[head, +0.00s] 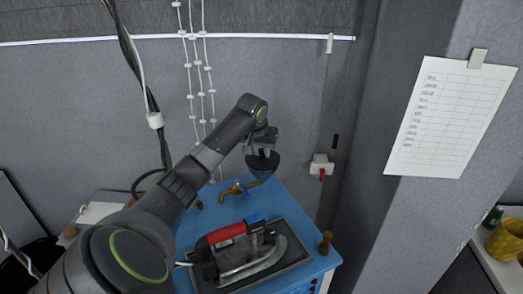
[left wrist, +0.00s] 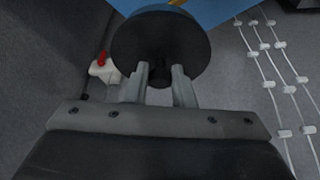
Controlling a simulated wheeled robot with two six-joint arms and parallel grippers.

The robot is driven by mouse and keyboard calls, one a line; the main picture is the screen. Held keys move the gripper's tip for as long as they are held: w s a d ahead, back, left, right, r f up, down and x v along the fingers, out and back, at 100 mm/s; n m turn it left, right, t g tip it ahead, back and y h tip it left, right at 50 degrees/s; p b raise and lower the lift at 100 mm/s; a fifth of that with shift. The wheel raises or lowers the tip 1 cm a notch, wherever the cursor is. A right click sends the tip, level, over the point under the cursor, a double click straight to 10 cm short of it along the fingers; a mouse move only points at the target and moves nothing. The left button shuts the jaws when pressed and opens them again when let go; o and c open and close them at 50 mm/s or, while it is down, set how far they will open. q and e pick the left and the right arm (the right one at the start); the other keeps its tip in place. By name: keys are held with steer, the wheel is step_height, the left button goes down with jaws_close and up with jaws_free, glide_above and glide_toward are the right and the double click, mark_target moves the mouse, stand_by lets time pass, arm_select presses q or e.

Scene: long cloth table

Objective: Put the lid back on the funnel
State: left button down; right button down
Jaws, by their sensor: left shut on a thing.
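My left gripper (head: 262,143) is above the back of the blue worktop. It is shut on the knob of a dark round lid (head: 263,162), just below the fingers. In the left wrist view my left gripper (left wrist: 160,85) points at the lid (left wrist: 160,38), a broad black disc with the short knob between the fingertips. I cannot make out a separate funnel; the lid and gripper may hide it. I cannot tell whether the lid touches anything below. My right gripper is not in view.
A brass tap (head: 241,188) with a blue handle lies just below the lid. An iron-like tool with a red handle (head: 227,233) sits on a dark plate on the blue worktop (head: 290,190). A brown peg (head: 325,243) stands at right. A grey wall is close behind.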

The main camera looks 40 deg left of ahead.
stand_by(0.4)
arm_select(q)
steer(key=c, duration=1.2)
jaws_free()
steer(key=shift+o, duration=0.6)
steer(key=o, duration=0.4)
steer(key=shift+r, duration=3.55)
jaws_close()
